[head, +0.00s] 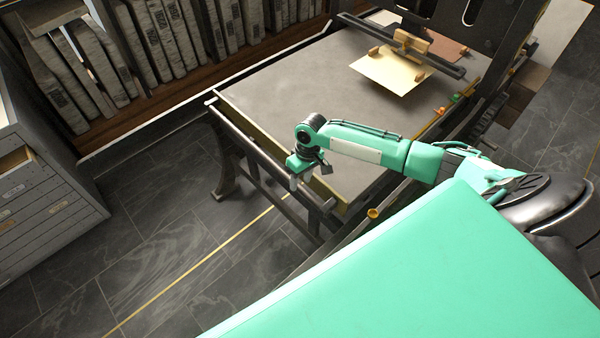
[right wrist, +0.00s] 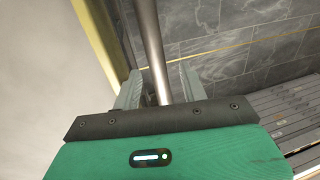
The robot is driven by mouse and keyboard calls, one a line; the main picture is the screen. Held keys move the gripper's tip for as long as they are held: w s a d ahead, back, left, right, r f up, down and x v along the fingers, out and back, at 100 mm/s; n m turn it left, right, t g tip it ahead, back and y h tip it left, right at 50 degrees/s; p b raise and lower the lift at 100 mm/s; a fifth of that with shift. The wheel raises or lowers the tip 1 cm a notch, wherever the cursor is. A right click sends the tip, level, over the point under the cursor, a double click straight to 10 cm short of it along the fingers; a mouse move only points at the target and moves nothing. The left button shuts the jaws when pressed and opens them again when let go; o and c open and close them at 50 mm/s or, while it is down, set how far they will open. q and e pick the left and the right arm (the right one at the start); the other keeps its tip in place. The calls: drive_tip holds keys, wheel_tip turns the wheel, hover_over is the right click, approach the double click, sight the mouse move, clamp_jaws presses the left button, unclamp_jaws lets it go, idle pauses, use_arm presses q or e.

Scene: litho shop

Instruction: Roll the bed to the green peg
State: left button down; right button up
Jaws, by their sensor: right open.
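The press bed (head: 290,85) is a broad grey slab with a yellowish edge. A metal bar (head: 262,150) runs along its near-left end. My right gripper (head: 305,178) is over this bar, near its right end. In the right wrist view the bar (right wrist: 149,40) passes between the two spread fingers of the right gripper (right wrist: 160,84); it is open, and I cannot tell whether either finger touches the bar. A small green peg (head: 456,97) is on the bed's far-right side rail, near an orange-red one (head: 440,110). My left gripper is not in view.
A cream sheet (head: 385,75) lies on the bed, below a dark crossbar (head: 440,62) with a wooden piece. Shelves of upright slabs (head: 160,40) stand behind. A grey drawer cabinet (head: 40,205) is at left. The tiled floor (head: 165,225) between cabinet and press is clear.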

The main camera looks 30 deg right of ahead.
wheel_tip(320, 180, up, 11)
drive_tip(key=d+b, duration=0.1)
drive_tip(key=d, duration=0.1)
drive_tip(key=shift+w+r, duration=0.2)
drive_tip(key=shift+w, duration=0.05)
drive_tip(key=shift+d, duration=0.1)
